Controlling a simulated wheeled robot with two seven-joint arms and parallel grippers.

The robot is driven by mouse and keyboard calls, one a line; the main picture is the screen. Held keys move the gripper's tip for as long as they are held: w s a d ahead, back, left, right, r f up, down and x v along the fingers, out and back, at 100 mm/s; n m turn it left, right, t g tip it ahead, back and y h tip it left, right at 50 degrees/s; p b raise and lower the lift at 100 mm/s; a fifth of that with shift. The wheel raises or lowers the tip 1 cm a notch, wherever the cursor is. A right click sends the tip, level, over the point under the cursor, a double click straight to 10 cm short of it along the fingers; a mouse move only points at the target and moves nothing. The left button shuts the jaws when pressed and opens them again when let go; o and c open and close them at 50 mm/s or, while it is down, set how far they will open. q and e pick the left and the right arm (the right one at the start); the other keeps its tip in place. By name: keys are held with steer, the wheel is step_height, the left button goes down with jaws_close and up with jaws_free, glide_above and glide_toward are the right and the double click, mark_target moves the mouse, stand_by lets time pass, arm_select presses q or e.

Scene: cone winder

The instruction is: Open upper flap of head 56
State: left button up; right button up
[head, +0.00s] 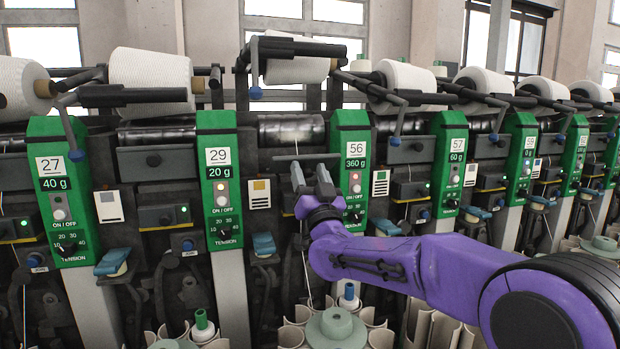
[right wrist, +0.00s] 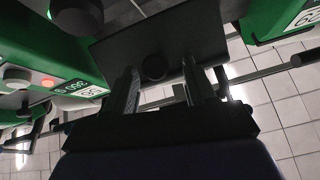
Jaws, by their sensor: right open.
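The green panel of head 56 (head: 351,180) reads 360 g and stands just right of my right gripper (head: 310,172); the panel also shows at left in the right wrist view (right wrist: 65,70). My right gripper is open, its fingers pointing up in front of the head. In the right wrist view a dark flat flap (right wrist: 190,42) with a round knob (right wrist: 154,67) lies ahead, the knob between the open fingers (right wrist: 160,85). Whether the fingers touch the flap I cannot tell. In the head view a thin grey edge (head: 285,158) shows above the fingers. My left gripper is out of view.
Neighbouring panels 29 (head: 221,195) and 57 (head: 452,175) stand either side. A yarn cone (head: 297,65) sits above head 56, held up by dark arms. Below are a blue lever (head: 264,245) and a green-grey bobbin holder (head: 335,328).

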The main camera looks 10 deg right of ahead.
steer(key=b+v, duration=0.3)
steer(key=v, duration=0.7)
steer(key=shift+s, duration=0.25)
steer(key=shift+f, duration=0.1)
